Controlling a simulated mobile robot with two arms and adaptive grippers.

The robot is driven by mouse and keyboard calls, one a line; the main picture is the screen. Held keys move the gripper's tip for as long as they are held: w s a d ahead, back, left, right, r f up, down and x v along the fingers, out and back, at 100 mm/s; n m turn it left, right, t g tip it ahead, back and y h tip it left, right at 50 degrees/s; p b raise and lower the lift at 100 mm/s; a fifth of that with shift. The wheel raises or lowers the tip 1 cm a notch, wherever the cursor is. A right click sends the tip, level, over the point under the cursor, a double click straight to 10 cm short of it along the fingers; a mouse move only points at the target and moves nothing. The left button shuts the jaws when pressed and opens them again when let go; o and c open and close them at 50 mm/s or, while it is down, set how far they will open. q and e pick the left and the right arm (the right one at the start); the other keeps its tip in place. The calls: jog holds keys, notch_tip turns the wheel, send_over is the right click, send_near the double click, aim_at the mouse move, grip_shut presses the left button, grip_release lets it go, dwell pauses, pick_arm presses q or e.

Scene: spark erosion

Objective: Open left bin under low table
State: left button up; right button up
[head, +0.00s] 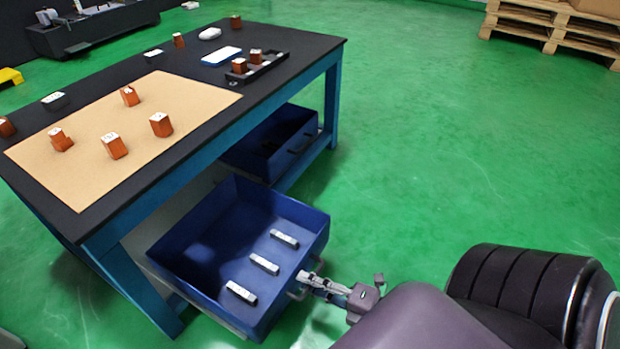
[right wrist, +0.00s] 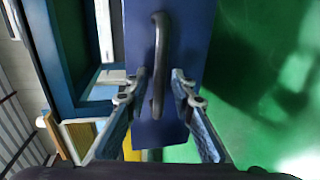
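The left bin (head: 205,222) is an open-topped blue bin pulled well out from under the black-topped table (head: 262,92). Several small light-topped dark blocks, such as this block (head: 264,264), lie in it. Its dark bar handle (right wrist: 157,62) is on the front face, also in the right wrist view (right wrist: 140,128). My right gripper (head: 312,282) is at that front face. In the right wrist view my right gripper (right wrist: 160,88) is open, with one finger on each side of the handle and gaps showing. My left gripper is not in view.
A second blue bin (head: 311,124) sits under the table farther right. A tan mat (head: 90,165) with reddish-brown blocks lies on the tabletop. Blue table legs (head: 331,105) stand near the bins. Green floor is clear to the right, with wooden pallets (head: 550,25) far back.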

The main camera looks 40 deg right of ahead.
jog(key=v, duration=1.2)
dwell(0.5)
